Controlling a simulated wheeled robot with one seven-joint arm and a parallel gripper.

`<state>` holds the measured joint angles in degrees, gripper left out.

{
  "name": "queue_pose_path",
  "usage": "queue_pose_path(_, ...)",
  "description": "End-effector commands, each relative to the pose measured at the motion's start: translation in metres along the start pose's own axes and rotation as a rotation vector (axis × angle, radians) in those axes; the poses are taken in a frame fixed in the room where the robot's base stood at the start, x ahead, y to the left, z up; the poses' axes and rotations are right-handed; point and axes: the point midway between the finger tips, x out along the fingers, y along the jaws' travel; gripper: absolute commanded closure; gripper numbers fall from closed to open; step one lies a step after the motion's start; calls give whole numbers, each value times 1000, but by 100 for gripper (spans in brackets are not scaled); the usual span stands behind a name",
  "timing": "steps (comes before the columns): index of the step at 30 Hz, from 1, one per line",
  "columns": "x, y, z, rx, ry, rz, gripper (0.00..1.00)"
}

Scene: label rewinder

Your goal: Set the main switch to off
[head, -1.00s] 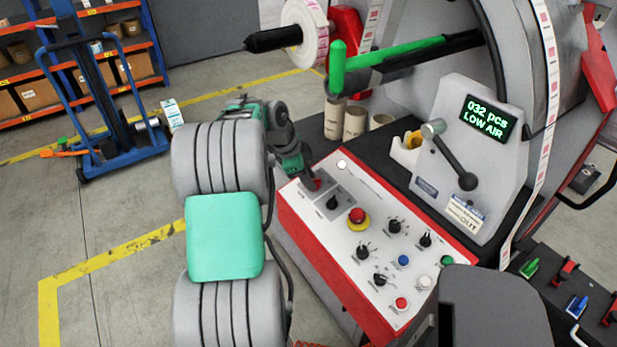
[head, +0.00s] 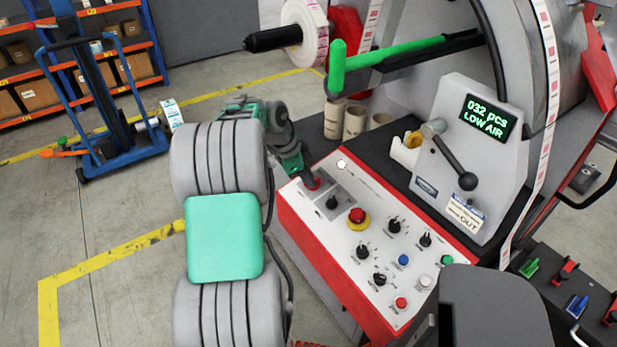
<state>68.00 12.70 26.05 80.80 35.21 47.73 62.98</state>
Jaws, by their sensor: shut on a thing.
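The main switch (head: 314,184), a small red knob on a grey plate, sits at the far left corner of the white control panel (head: 338,238). My gripper (head: 309,179) reaches down onto it from the upper left and is shut on its handle. The fingers and my arm hide part of the knob, so I cannot read which way it points. A black selector knob (head: 332,202) stands beside it on the same grey plate.
A red emergency stop (head: 357,216) on a yellow base is close by, with several knobs and buttons to its right. A display (head: 487,117) reads "032 pcs LOW AIR". A black lever (head: 455,163) stands behind the panel. Cardboard cores (head: 355,121) stand behind my gripper.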

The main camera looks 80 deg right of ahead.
Motion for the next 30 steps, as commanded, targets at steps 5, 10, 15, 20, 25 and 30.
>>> queue_pose_path(5, 0, 0, 0, -79, -1, -14, 100)
queue_pose_path(10, 0, 1, 0, -204, 0, -33, 100)
queue_pose_path(15, 0, 2, 0, -358, 0, -57, 100)
queue_pose_path(20, 0, 3, -1, -510, 0, -81, 100)
queue_pose_path(25, 0, 4, -2, -664, 0, -104, 100)
queue_pose_path(30, 0, 4, -2, -800, 1, -126, 100)
